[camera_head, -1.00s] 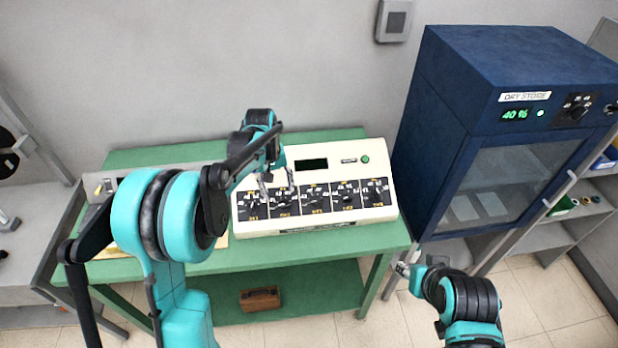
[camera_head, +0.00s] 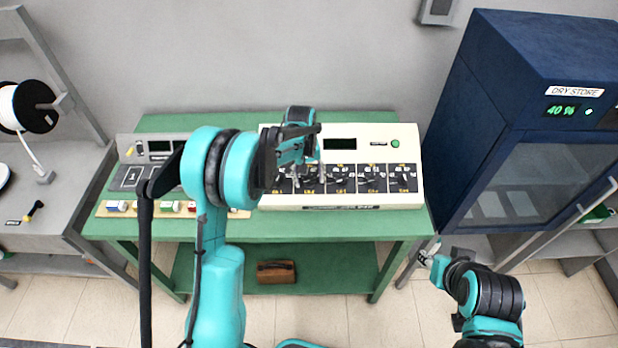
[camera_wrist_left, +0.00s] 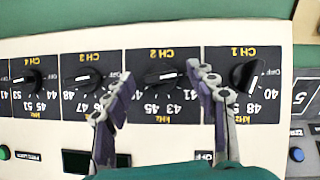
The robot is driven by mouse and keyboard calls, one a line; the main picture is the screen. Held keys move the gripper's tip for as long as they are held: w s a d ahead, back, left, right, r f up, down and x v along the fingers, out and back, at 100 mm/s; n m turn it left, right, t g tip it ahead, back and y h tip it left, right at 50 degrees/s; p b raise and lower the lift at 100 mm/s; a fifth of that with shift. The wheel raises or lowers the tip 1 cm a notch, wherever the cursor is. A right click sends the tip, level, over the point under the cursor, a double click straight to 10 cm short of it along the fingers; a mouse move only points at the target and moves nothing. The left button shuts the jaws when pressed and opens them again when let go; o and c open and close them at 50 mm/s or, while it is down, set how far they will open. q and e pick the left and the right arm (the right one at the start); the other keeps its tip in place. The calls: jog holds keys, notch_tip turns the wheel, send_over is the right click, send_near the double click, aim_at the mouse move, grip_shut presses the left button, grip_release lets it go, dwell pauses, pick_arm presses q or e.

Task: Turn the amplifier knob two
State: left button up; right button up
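The cream amplifier unit (camera_head: 385,147) stands on a green bench with a row of black dial panels along its front. In the left wrist view it appears upside down, with black knobs marked CH 1 (camera_wrist_left: 243,76), CH 2 (camera_wrist_left: 164,77), CH 3 (camera_wrist_left: 88,78) and CH 4 (camera_wrist_left: 27,78). My left gripper (camera_head: 307,180) is over the left dials. In the left wrist view its open fingers (camera_wrist_left: 162,78) lie either side of the CH 2 knob; contact cannot be told. My right gripper (camera_head: 427,254) hangs off the bench's right end, too small to read.
A grey panel (camera_head: 130,145) with coloured blocks before it is on the bench's left. A blue dry-store cabinet (camera_head: 480,120) stands close on the right. A brown box (camera_head: 276,271) is on the lower shelf. A reel (camera_head: 28,106) is on the left table.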

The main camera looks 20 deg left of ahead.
pick_arm(q)
jog(key=c, duration=1)
jog(key=shift+c, duration=0.2)
jog(key=shift+m, duration=0.3)
jog(key=m+y, duration=0.1)
jog(key=m+y+b, duration=0.1)
jog(key=m, duration=0.1)
jog(key=shift+d+g, duration=0.2)
jog(key=shift+g, duration=0.1)
jog(key=shift+m+y+b, duration=0.65)
jog(key=shift+m+y, duration=0.25)
jog(key=shift+m, duration=0.7)
jog(key=o, duration=1.2)
jog(key=shift+c, duration=0.2)
